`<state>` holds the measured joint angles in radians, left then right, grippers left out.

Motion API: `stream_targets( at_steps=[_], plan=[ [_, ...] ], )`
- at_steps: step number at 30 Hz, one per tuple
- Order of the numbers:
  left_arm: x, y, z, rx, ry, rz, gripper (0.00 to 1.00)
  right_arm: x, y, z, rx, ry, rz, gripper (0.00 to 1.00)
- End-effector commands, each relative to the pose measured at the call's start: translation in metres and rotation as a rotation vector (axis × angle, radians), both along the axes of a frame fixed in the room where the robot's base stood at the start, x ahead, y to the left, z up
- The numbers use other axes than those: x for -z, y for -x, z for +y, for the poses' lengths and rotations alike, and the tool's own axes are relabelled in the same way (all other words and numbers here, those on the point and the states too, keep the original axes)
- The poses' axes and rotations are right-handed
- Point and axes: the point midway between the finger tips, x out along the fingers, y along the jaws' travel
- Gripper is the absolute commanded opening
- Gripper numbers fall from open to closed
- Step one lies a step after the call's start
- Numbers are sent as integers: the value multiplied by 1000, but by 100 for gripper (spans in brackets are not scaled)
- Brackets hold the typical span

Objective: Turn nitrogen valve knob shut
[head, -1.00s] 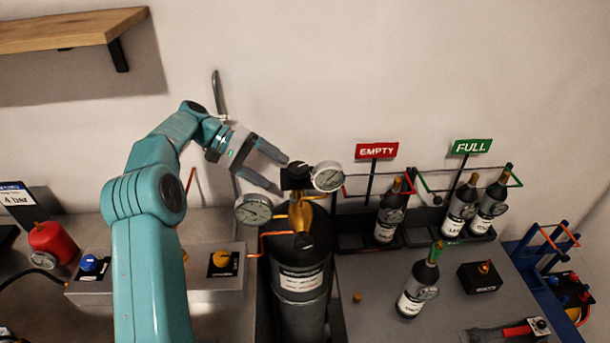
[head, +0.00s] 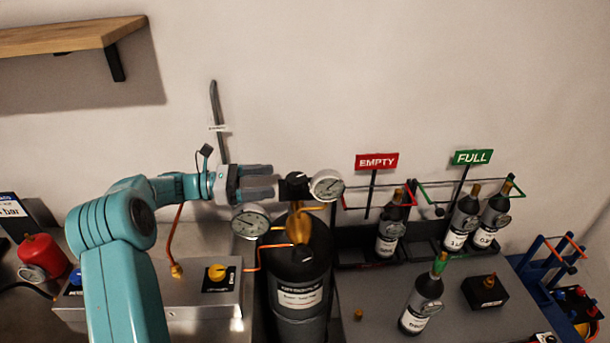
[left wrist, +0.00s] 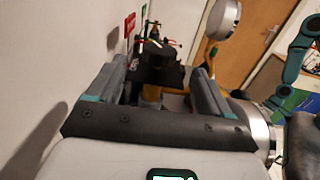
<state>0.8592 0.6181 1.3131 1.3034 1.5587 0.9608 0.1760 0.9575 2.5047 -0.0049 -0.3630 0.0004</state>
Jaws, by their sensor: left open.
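The black nitrogen valve knob (head: 297,185) sits on the brass valve (head: 299,226) atop the black gas cylinder (head: 300,268). My left gripper (head: 276,181) is open and empty, level, just left of the knob with its fingers pointing at it. In the left wrist view the dark knob (left wrist: 158,72) shows ahead between the two open fingers (left wrist: 160,85), with brass below it. I see no clear contact, and cannot tell how far it lies between the tips. My right gripper is not visible.
Two round gauges flank the valve, one right of the knob (head: 327,186) and one lower left (head: 250,222), close under my left fingers. A grey panel with a yellow knob (head: 217,272) lies below. Bottles stand at racks marked EMPTY (head: 377,161) and FULL (head: 473,157).

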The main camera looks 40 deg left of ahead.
Motion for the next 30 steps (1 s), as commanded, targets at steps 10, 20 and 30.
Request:
stream_targets(
  at_steps=[10, 20, 30],
  plan=[
    [-2, -52, -58, 4, 0, 1, 80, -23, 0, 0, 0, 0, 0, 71],
    [0, -69, -75, 1, -2, -1, 80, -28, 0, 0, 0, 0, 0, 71],
    [0, -69, -75, 1, -2, -1, 35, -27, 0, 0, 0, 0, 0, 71]
  ],
)
